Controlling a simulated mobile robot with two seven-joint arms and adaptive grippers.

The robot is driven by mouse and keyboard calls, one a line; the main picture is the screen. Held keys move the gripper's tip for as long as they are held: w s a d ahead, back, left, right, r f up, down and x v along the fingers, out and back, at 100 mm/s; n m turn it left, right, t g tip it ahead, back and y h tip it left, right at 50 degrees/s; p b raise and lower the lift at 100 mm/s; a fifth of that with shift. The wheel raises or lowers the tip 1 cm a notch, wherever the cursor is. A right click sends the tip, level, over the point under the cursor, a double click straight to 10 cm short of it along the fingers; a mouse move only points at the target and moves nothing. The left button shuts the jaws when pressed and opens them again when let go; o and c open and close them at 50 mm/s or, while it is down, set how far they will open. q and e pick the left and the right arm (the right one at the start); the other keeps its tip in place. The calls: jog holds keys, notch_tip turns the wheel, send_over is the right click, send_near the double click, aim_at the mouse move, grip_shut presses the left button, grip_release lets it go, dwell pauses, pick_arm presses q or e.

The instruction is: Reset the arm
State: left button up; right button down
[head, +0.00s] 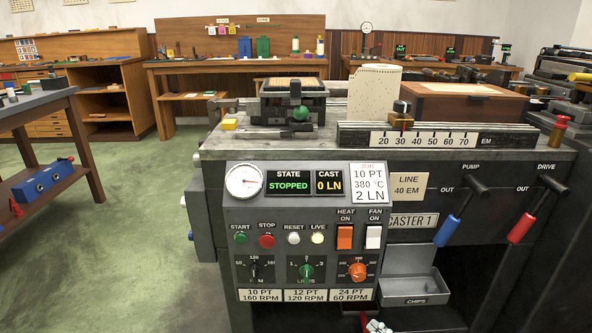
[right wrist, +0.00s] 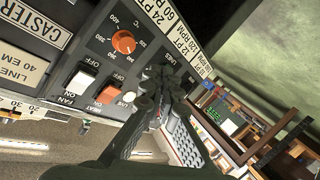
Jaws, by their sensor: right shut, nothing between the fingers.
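My right gripper (right wrist: 166,82) shows in the right wrist view, dark, with its fingers shut and nothing between them. In that view it stands in front of the caster's control panel (right wrist: 95,60), beside the orange dial (right wrist: 123,41) and the rocker switches. Whether it touches the panel I cannot tell. I cannot make it out clearly in the head view. My left gripper is in neither view.
The caster's panel (head: 229,215) fills the middle of the head view; its state display (head: 290,182) reads STOPPED. The blue pump lever (head: 447,230) and red drive lever (head: 521,228) stick out at right. A chips tray (head: 408,288) hangs below. Green floor lies open at left.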

jog(key=s+d+f+m+g+h, duration=0.2)
jog(key=s+d+f+h, duration=0.15)
jog(key=d, duration=0.35)
jog(key=s+d+f+m+g+h, duration=0.1)
jog(key=s+d+f+g+h, duration=0.1)
jog(key=d+f+h, duration=0.3)
jog(key=s+d+f+m+g+h, duration=0.2)
jog(key=s+d+m+g+h, duration=0.3)
jog(key=s+d, duration=0.85)
jog(key=s+a+f+y, duration=0.1)
jog(key=a+f+y, duration=0.1)
jog(key=a, duration=0.6)
jog(key=s+a+f+m+g+y, duration=0.1)
jog(key=a+f+y, duration=0.2)
jog(key=a, duration=0.5)
jog(key=shift+s+a+y, duration=0.15)
jog(key=shift+a+y, duration=0.15)
jog(key=shift+y, duration=0.05)
